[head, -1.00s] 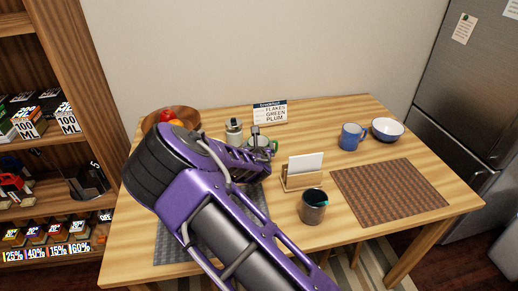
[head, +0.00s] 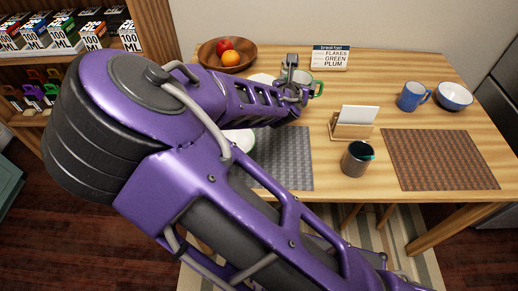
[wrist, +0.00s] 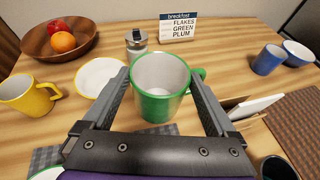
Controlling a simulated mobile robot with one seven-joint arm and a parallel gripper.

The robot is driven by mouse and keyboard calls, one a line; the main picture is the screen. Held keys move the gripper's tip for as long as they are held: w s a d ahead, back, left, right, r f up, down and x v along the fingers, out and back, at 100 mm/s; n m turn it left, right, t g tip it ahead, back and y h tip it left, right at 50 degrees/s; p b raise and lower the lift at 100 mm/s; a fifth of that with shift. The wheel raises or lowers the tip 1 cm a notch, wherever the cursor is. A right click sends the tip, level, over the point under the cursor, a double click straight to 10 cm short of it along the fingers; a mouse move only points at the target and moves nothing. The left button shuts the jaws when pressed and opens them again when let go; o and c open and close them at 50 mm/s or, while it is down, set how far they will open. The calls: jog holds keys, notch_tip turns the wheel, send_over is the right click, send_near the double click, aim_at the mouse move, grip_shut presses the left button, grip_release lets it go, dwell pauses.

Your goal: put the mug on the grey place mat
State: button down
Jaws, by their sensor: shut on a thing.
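A green mug (wrist: 160,88) with a white inside stands upright between my two fingers in the wrist view, its handle pointing right. My gripper (wrist: 162,85) is shut on it. In the head view my gripper (head: 293,85) and arm hide most of the green mug (head: 318,88). The grey place mat (head: 290,158) lies on the near part of the table, partly hidden by my arm. A piece of the grey mat shows at the lower left of the wrist view (wrist: 45,158). I cannot tell whether the mug touches the table.
A card holder (head: 353,122), dark cup (head: 357,158), brown mat (head: 440,160), blue mug (head: 411,96) and blue bowl (head: 454,95) are to the right. The sign (head: 330,57) stands behind.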

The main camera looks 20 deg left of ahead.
jog(key=s, duration=0.6)
notch_tip(320, 180, down, 10)
jog(key=b, duration=0.3)
jog(key=shift+w+r, duration=0.15)
jog(key=shift+r, duration=0.05)
jog(key=shift+f, duration=0.1)
grip_release()
jog(key=shift+b, duration=0.3)
